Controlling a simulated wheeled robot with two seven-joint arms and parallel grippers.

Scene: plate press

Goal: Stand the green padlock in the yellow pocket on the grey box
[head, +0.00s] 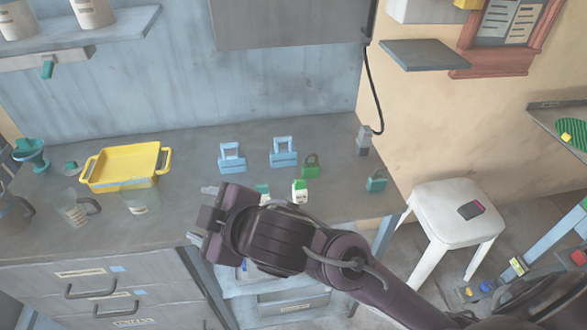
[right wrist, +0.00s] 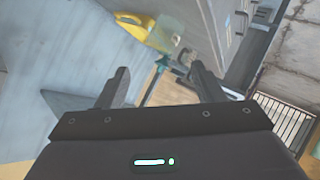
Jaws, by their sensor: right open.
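A green padlock (head: 310,171) stands on the grey workbench, to the right of the two light blue frame-shaped pieces, in the head view. My right gripper (head: 203,214) is over the front part of the bench, left of the padlock and apart from it. Its two fingers (right wrist: 160,80) are spread with nothing held between them in the right wrist view. A pale grey box (head: 425,10) with a yellow part (head: 467,4) is cut off at the top right edge; I cannot tell whether this is the pocket. My left gripper is not in view.
Light blue pieces (head: 232,160) (head: 283,155), a white-and-green item (head: 300,190) and a teal padlock (head: 377,182) stand near the green one. A yellow tray (head: 165,163) and clear jugs (head: 75,211) are at left. A white stool (head: 450,205) stands right of the bench.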

